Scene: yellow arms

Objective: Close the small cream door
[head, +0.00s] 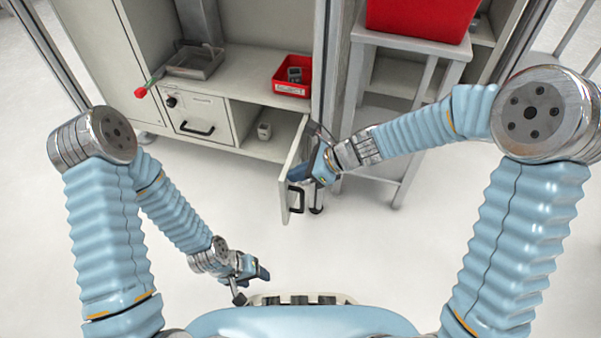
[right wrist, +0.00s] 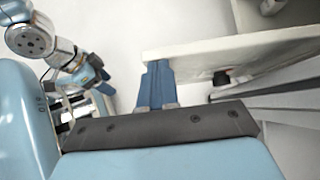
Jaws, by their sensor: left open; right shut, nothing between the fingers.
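The small cream door (head: 290,178) stands swung open from the low cabinet in the head view, with its black handle (head: 296,199) on the face toward the right. My right gripper (head: 299,172) is shut and empty, beside that handle face. In the right wrist view, the blue fingers (right wrist: 156,86) are right at the edge of the cream door panel (right wrist: 235,52); I cannot tell whether they touch it. My left gripper (head: 264,273) is open and low in front of my body, away from the door.
The open compartment holds a small grey item (head: 264,131). A closed cream front (head: 200,117) is to its left. A red bin (head: 292,76) and a grey tray (head: 195,62) sit on top. A grey stand (head: 408,42) with a red crate (head: 425,15) is close on the right. The floor in front is clear.

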